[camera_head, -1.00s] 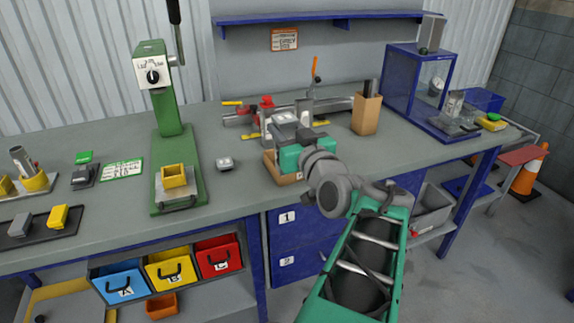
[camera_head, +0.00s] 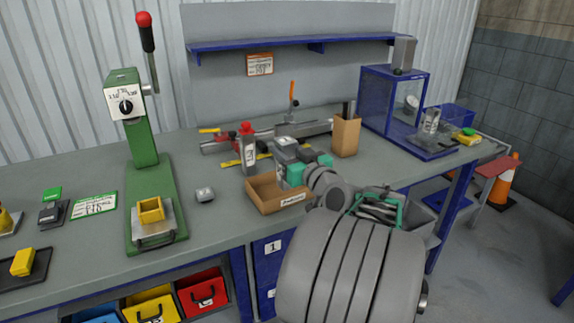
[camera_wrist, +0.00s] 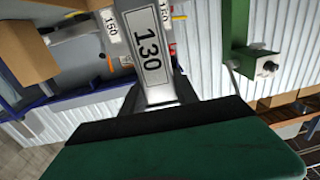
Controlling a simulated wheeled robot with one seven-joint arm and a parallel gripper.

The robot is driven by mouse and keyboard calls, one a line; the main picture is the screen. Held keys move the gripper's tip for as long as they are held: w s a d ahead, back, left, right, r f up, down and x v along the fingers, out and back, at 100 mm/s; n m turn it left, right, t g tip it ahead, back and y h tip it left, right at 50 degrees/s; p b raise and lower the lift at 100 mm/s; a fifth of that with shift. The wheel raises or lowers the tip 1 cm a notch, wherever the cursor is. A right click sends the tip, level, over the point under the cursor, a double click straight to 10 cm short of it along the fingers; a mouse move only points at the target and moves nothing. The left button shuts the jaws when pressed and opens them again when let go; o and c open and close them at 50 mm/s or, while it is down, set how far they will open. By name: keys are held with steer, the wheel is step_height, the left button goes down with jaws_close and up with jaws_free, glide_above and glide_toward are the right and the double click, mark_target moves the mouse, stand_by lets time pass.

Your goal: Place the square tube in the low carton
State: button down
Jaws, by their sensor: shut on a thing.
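The square tube is a pale metal bar with a "130" label in the wrist view (camera_wrist: 149,50), and my gripper (camera_wrist: 172,108) is shut on it. In the head view my gripper (camera_head: 297,160) is over the right part of the low carton (camera_head: 265,200), a shallow open tan box with a label on its front. A pale piece of the tube (camera_head: 282,174) shows beside the jaws, at the carton's back right. My gripper and wrist hide most of the tube. I cannot tell whether its lower end touches the carton floor.
A taller tan carton (camera_head: 346,136) holding dark pieces stands to the right. A red-topped item (camera_head: 248,150) stands close behind the low carton. The green press (camera_head: 150,185) is on the left. The bench between the press and the carton is mostly clear.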

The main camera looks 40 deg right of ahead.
steer(key=shift+w+d+f, duration=0.45)
steer(key=shift+d+f, duration=0.1)
steer(key=shift+f, duration=0.25)
steer(key=shift+w+d+f, duration=0.1)
steer(key=shift+d+f, duration=0.05)
steer(key=shift+f, duration=1.6)
steer(key=shift+f+b, duration=0.2)
steer(key=shift+b, duration=0.2)
steer(key=c, duration=0.9)
jaws_free()
